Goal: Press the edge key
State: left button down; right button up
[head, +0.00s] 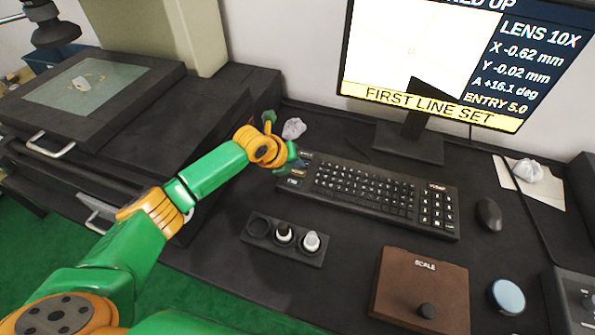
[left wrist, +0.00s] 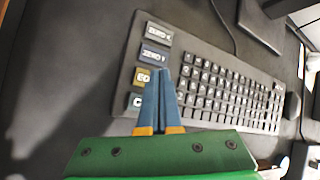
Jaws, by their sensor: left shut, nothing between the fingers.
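The keyboard (head: 372,193) lies on the dark bench below the monitor, with a column of larger labelled keys at its left end. In the left wrist view, a gold key (left wrist: 142,78) shows a label starting "ED", its right part hidden by my fingers. A grey key (left wrist: 159,32) and a blue key (left wrist: 154,57), both reading "ZERO", lie above it. My left gripper (head: 299,163) is shut and empty over this key column. In the left wrist view its blue fingertips (left wrist: 160,74) overlap the gold key's right side; I cannot tell whether they touch it.
The monitor (head: 465,60) reads "FIRST LINE SET" and "ENTRY 5.0". A lens holder (head: 256,243), a brown box marked "SCALE" (head: 394,287), a round pale-blue disc (head: 508,297) and a mouse (head: 489,214) sit around the keyboard. A dark stage (head: 97,122) stands at left.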

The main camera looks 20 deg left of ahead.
aim_at(296, 174)
dwell(0.3)
pick_arm(q)
jog(key=shift+f, duration=0.45)
jog(key=shift+f+b, duration=0.35)
jog(key=shift+b, duration=0.15)
jog(key=shift+r, duration=0.15)
dwell(0.4)
jog(key=shift+r+p, duration=0.65)
jog(key=shift+p, duration=0.15)
notch_tip(296, 174, up, 5)
jog(key=p, duration=0.5)
jog(key=shift+r, duration=0.1)
